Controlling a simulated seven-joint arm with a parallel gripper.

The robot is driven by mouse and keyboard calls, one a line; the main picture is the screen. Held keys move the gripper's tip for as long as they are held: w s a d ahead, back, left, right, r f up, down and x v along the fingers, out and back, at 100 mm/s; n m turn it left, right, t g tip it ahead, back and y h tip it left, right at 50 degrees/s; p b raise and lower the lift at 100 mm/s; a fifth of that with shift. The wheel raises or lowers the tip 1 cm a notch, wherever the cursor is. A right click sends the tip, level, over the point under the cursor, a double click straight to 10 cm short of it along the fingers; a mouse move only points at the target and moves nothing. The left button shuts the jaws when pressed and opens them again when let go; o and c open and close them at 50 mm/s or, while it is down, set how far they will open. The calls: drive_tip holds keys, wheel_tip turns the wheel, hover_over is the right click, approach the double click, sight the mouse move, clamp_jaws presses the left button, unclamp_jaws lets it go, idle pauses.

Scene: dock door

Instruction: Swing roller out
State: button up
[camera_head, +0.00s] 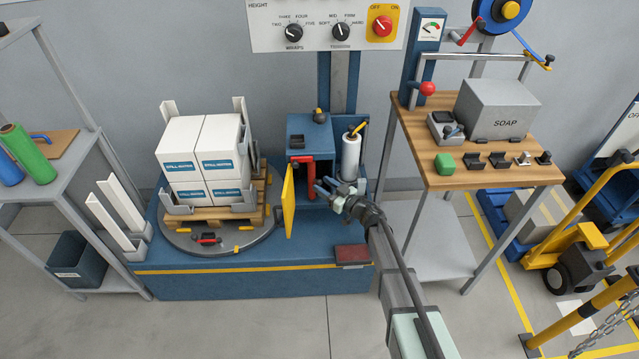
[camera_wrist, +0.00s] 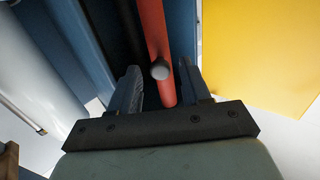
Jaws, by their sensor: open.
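A red upright bar, which looks like the roller (camera_head: 308,180), stands at the front of the blue film carriage (camera_head: 309,132). A short red arm joins it at the top. The yellow door (camera_head: 289,201) stands swung open to its left. My gripper (camera_head: 324,188) is open just right of the red bar in the head view. I cannot tell whether either finger touches the bar.
A white film roll (camera_head: 350,158) stands right of the carriage. White boxes (camera_head: 201,148) sit on a pallet on the turntable (camera_head: 215,239) at left. A wooden-topped bench (camera_head: 480,176) stands at right, close to my arm.

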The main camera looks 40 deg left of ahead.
drive_tip(key=shift+a, duration=1.3)
drive_tip(key=shift+c, duration=0.4)
clamp_jaws()
